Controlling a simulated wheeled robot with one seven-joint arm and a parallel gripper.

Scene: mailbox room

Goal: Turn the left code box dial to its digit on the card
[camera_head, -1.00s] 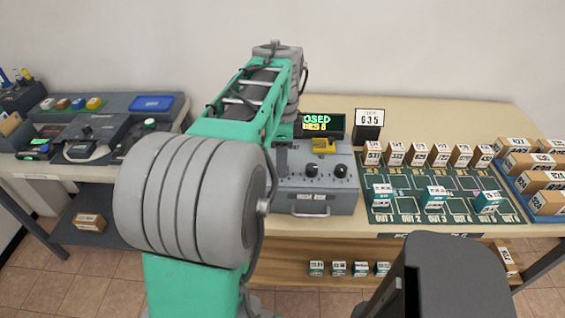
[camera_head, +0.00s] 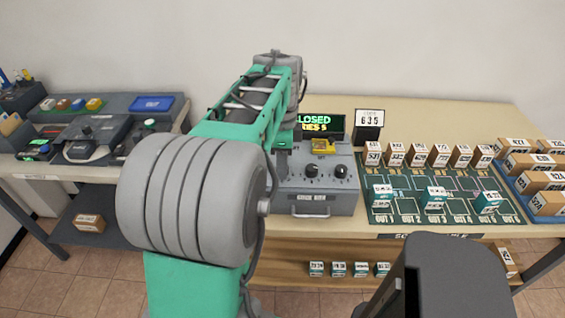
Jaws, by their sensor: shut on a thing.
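The grey code box (camera_head: 330,203) stands on the table with a handle on its front. Two black dials show, a middle one (camera_head: 312,170) and a right one (camera_head: 341,171). The left dial is hidden behind my arm. The card (camera_head: 369,117) stands behind the box; its code looks like 635, though the first digit is small. My gripper (camera_head: 283,162) points down at the left end of the box top, mostly covered by my arm. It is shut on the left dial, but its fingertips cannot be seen.
A dark display (camera_head: 322,126) behind the box reads CLOSED, partly covered by my arm. A yellow block (camera_head: 323,147) sits at the back of the box. The green sorting mat (camera_head: 440,215) with several small boxes lies close on the right.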

